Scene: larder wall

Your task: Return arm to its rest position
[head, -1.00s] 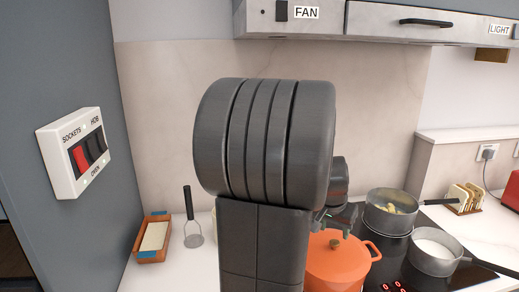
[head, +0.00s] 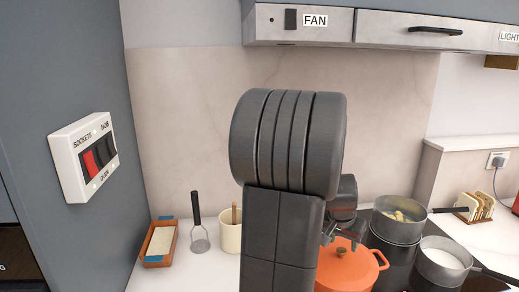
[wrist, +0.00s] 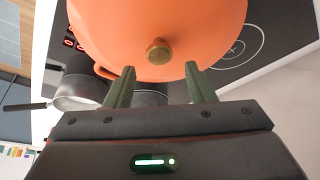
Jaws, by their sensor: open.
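My gripper (wrist: 160,88) is open and empty in the wrist view, its two green fingers apart. The orange pot (wrist: 200,30) with its brass-coloured lid knob (wrist: 159,51) lies beyond the fingertips, and I cannot tell the exact gap. In the head view my gripper (head: 335,232) is partly hidden behind my own dark arm, just above the orange pot (head: 345,270). My arm is folded up in the middle of the head view and covers part of the counter.
Two grey pans, one at the back (head: 400,228) and one with white contents (head: 440,262), stand on the hob right of the pot. A toast rack (head: 475,207), masher (head: 199,235), cream crock (head: 231,238) and wooden tray (head: 159,250) stand on the counter. The hood (head: 385,30) overhangs above.

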